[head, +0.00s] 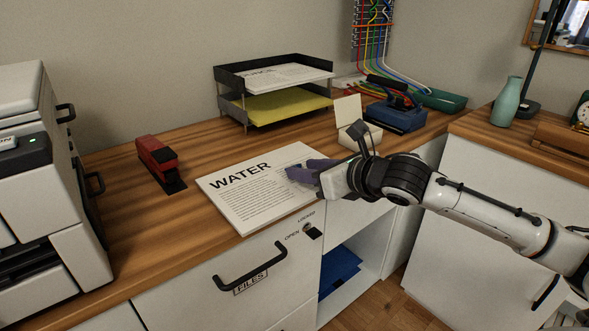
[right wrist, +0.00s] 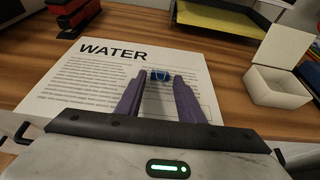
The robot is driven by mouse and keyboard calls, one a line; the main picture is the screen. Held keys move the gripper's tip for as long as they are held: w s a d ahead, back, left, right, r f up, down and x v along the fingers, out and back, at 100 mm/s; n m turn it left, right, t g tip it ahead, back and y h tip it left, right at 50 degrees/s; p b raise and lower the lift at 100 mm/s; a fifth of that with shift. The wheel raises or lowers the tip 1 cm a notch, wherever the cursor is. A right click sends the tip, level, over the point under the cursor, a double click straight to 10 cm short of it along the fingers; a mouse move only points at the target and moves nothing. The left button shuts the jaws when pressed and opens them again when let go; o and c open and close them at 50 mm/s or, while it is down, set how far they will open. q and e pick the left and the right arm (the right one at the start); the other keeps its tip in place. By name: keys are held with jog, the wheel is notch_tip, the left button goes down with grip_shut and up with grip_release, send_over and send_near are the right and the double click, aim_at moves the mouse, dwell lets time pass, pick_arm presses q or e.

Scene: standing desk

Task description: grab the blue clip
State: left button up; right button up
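In the head view my right gripper (head: 290,172) is over the right part of the paper (head: 250,205), and I cannot make out the clip there. My left gripper is not in view.
A white open box (right wrist: 275,88) stands right of the fingers. A paper tray (head: 240,115) is behind, a red stapler (head: 155,158) to the left, and a blue hole punch (head: 398,115) behind the arm.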

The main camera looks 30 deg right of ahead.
grip_shut()
jog(key=shift+r, duration=0.1)
